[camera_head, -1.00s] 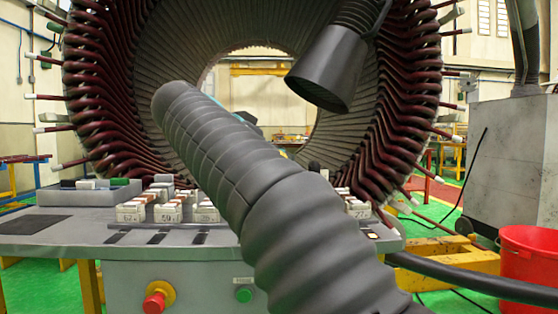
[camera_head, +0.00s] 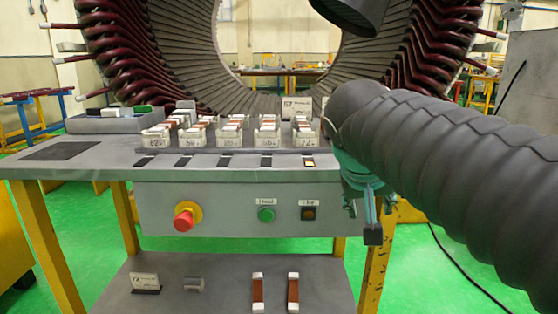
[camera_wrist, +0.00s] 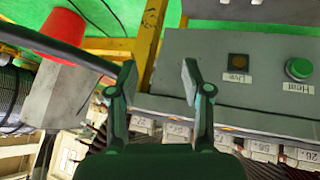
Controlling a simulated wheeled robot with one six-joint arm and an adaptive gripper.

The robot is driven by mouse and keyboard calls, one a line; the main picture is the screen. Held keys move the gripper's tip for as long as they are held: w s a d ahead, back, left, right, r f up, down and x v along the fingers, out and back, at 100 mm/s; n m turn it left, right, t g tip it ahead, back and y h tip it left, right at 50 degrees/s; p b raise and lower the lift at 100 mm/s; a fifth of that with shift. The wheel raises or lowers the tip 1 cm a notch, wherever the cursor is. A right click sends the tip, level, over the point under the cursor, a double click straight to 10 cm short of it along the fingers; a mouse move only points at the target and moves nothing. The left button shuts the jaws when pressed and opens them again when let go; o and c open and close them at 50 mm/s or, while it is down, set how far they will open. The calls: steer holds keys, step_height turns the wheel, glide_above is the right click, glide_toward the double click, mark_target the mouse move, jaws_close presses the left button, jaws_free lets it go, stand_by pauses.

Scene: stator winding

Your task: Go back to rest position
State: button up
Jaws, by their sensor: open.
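My gripper (camera_head: 374,222) hangs at the right end of the grey workbench (camera_head: 110,165), in front of its right side, pointing down. The wrist view shows my gripper (camera_wrist: 158,82) with its two fingers apart and nothing between them. In that view the grey control box (camera_wrist: 200,60) with its dark square button and green button is beyond the fingers, upside down. My ribbed dark arm fills the right of the head view and hides part of the bench's right end.
Numbered holders (camera_head: 231,135) with brown and white pieces line the bench. A red emergency button (camera_head: 184,217) sits on the box front. Two brown strips (camera_head: 293,291) lie on the lower shelf. The large stator ring (camera_head: 150,60) stands behind. A red bucket (camera_wrist: 62,24) shows in the wrist view.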

steer(key=s+f+n+y, duration=0.1)
steer(key=s+f+y, duration=0.2)
steer(key=s+f, duration=1.1)
step_height(320, 180, down, 4)
steer(key=shift+s+r+n+g+y+p, duration=0.2)
steer(key=shift+s+n+g+y+p, duration=0.1)
steer(key=shift+s+g+p, duration=0.1)
steer(key=shift+d, duration=0.1)
